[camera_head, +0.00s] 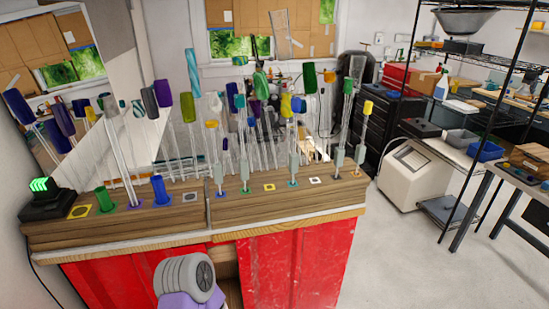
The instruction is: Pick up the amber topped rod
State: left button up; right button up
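Many thin clear rods with coloured tops stand upright or slightly tilted along a wooden rack (130,228). Several tops look yellow to amber. One yellow top (285,105) is near the middle, with an orange-yellow one (298,104) beside it. Another yellow top (368,107) is at the right end, and a small one (211,124) is left of centre. I cannot tell for sure which is the amber one. The lower parts of the middle rods overlap and are hard to separate.
The rack sits on a red-fronted cabinet (300,265). A small black device with a green light (40,185) stands at its left end. A mirror at the left appears to reflect the rods. Metal shelving (470,90) and a white box (415,175) stand right.

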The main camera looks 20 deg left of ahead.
aim_at(217, 166)
jog(key=z, duration=0.2)
jog(key=i, duration=1)
jog(key=u, duration=1.75)
